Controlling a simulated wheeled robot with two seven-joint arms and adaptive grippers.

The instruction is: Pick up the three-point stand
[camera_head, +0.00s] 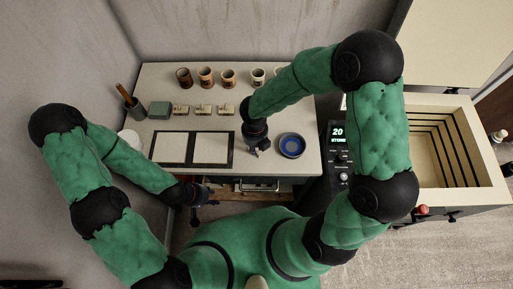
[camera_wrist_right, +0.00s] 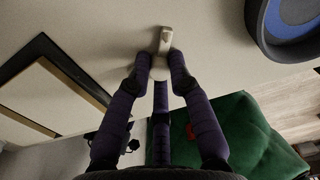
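The three-point stand (camera_wrist_right: 164,42) is a small pale piece seen in the right wrist view over the bare tabletop. One arm of it points away from my gripper; its lower part is partly hidden by the fingers. My right gripper (camera_wrist_right: 161,70) has its dark purple fingertips drawn together around the stand, with no clear gap visible. Whether the stand rests on the table or is just above it, I cannot tell. In the head view my right gripper (camera_head: 257,148) is low over the table and hides the stand. My left gripper (camera_head: 207,203) is empty, fingers spread, off the table's front edge.
A blue-centred dish (camera_head: 292,146) sits right of my right gripper, and a dark-framed pair of white panels (camera_head: 193,148) left of it. Several cups (camera_head: 206,77) line the back. A control box (camera_head: 339,150) and an open kiln-like chamber (camera_head: 455,155) stand at the right.

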